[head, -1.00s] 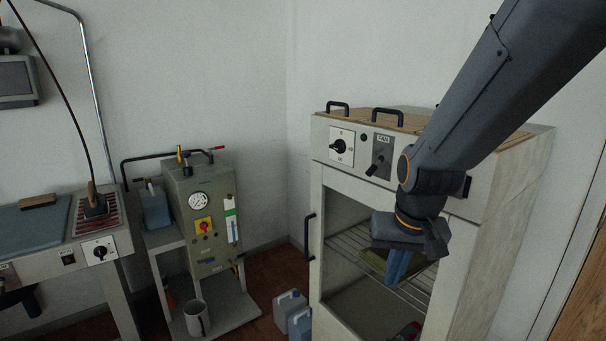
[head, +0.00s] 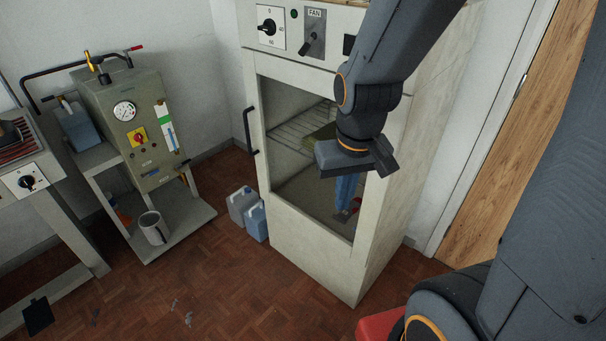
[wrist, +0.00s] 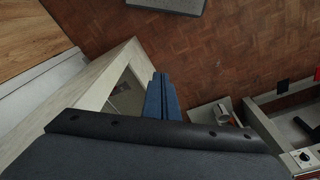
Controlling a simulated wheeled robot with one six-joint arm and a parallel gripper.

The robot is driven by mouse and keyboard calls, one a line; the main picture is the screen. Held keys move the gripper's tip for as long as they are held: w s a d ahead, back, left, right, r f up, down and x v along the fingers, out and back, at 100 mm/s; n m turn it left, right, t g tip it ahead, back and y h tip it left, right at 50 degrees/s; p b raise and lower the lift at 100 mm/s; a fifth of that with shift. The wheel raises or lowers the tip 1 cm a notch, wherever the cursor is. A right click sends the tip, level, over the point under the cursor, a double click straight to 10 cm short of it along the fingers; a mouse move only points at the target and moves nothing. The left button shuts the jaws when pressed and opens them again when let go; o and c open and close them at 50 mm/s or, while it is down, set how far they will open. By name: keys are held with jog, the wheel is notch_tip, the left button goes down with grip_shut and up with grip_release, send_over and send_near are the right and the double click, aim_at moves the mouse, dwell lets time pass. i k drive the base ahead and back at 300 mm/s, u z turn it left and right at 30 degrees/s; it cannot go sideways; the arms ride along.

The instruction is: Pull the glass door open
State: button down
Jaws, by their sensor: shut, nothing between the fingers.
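The glass door (head: 300,218) is the front of a tall pale cabinet and looks shut. Its black upright handle (head: 250,131) is on the door's left edge. Through the glass I see a wire shelf (head: 298,131) with something green on it, and a red thing lower down. My gripper (head: 343,205) hangs in front of the right part of the glass, fingers pointing down, well to the right of the handle. Its blue fingers are together and empty. The wrist view shows the fingers (wrist: 161,85) beside the glass front; whether they touch it I cannot tell. The handle is not clear there.
A grey-green machine with a gauge (head: 133,130) on a stand with a mug (head: 154,229) is further left. A wooden door (head: 500,150) is at right. Open floor (head: 235,285) lies in front.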

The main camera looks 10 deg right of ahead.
aim_at(316, 80)
jog(key=z, duration=0.05)
jog(key=k, duration=0.5)
jog(key=u, duration=1.55)
jog(key=i, duration=1)
jog(key=z, duration=2)
jog(key=i, duration=0.5)
jog(key=z, duration=0.05)
